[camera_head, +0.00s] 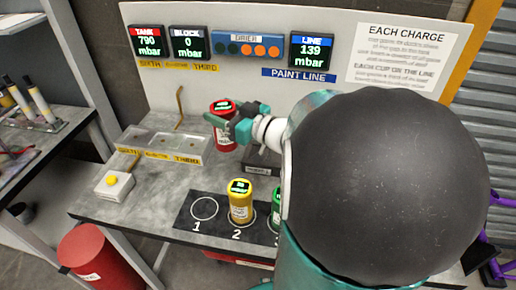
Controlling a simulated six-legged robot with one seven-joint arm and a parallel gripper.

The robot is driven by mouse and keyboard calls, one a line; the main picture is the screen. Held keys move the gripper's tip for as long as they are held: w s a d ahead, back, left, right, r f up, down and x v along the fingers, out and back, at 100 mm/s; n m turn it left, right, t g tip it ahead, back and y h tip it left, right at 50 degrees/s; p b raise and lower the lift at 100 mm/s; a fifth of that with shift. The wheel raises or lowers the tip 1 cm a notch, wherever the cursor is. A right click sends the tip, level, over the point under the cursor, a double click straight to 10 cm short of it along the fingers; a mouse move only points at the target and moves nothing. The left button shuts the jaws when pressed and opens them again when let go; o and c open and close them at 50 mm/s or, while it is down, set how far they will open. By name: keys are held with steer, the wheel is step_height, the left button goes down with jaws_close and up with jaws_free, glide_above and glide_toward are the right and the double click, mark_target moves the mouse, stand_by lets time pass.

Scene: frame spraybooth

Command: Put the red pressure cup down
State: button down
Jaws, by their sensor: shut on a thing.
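I cannot tell whether the cup's base touches the bench. A yellow cup (240,205) stands on spot 2 of the black mat (187,222). A green cup (276,212) stands at spot 3, partly hidden by my arm. Spot 1 (204,208) is an empty white ring.
The back panel (280,83) carries displays reading TANK 790, BLOCK 0 and LINE 139 mbar. A red drum (98,262) stands on the floor at left. My arm hides the bench's right side.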

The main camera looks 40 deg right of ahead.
steer(key=w+d+f, duration=0.1)
steer(key=d+f, duration=1.2)
steer(key=shift+w+d, duration=0.2)
steer(key=shift+d, duration=0.2)
steer(key=shift+f, duration=0.1)
steer(key=shift+c, duration=2.2)
jaws_free()
steer(key=shift+f, duration=0.1)
steer(key=v, duration=1.2)
